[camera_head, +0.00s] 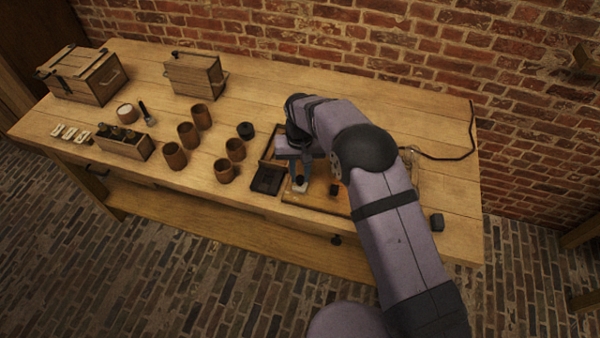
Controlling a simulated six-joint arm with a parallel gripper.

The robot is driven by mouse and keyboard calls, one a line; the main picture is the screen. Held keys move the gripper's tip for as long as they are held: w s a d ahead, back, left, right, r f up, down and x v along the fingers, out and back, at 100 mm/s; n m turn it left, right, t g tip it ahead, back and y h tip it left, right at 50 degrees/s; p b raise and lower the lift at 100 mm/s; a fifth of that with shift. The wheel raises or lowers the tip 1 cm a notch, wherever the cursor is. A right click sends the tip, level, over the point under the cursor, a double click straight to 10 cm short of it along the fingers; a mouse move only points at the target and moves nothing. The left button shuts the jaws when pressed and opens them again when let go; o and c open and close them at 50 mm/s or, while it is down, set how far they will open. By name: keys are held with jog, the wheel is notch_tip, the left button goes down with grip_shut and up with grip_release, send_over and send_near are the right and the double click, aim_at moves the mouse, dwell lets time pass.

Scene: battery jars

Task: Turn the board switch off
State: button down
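A wooden board (321,201) lies on the workbench, largely covered by my arm. My gripper (300,178) points down over the board's left part. At its fingertips is a small pale piece (300,187) with a dark top, which may be the switch; I cannot tell whether the fingers touch it. Whether the fingers are open or shut is not clear. Another small dark part (334,190) sits on the board to the right. The switch's position cannot be read.
A dark square tray (268,181) adjoins the board on the left. Several brown jars (188,135) and a small black pot (245,130) stand further left. Wooden boxes (195,76) stand at the back. A dark block (436,222) lies right of my arm, and a black cable (445,158) behind it.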

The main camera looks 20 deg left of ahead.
aim_at(299, 178)
jog(key=shift+n, duration=0.4)
jog(key=n+b, duration=0.2)
jog(key=n, duration=0.2)
jog(key=shift+n, duration=0.3)
jog(key=n+b, duration=0.1)
jog(key=n, duration=0.5)
jog(key=shift+n, duration=0.4)
jog(key=c, duration=1.6)
grip_release()
jog(key=shift+s, duration=0.1)
jog(key=shift+o, duration=0.2)
jog(key=shift+r+b, duration=1.2)
jog(key=shift+r, duration=2.55)
